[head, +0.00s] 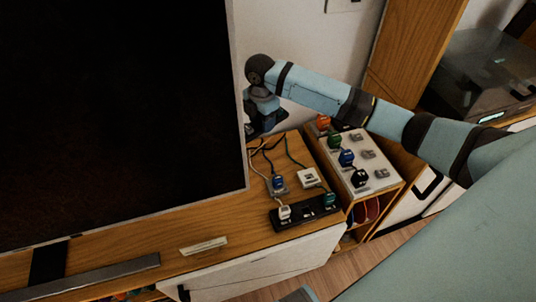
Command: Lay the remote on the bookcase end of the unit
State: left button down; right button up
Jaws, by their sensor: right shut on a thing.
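The wooden unit (163,263) runs along the bottom, with its right end beside the wall. My right gripper (263,122) is above the back of that end, beside the television's right edge. It is shut on a dark thing, mostly hidden by the gripper; I cannot tell whether this is the remote. No remote shows clearly elsewhere. My left gripper is not in view.
A large television (110,110) stands on the unit. A black power strip (305,214) with plugs and cables takes up the unit's right end. A pale flat strip (204,246) lies in front of the television. A small wooden case (398,190) with coloured plugs on top stands right.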

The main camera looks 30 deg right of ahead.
jog(key=b, duration=0.3)
send_over(263, 165)
notch_tip(263, 165, down, 13)
jog(key=shift+r, duration=0.1)
jog(key=shift+f, duration=0.55)
jog(key=shift+f+b, duration=0.3)
jog(key=shift+f, duration=0.1)
notch_tip(263, 165, down, 2)
jog(key=shift+f+b, duration=0.25)
jog(key=shift+b, duration=0.2)
jog(key=shift+f, duration=0.45)
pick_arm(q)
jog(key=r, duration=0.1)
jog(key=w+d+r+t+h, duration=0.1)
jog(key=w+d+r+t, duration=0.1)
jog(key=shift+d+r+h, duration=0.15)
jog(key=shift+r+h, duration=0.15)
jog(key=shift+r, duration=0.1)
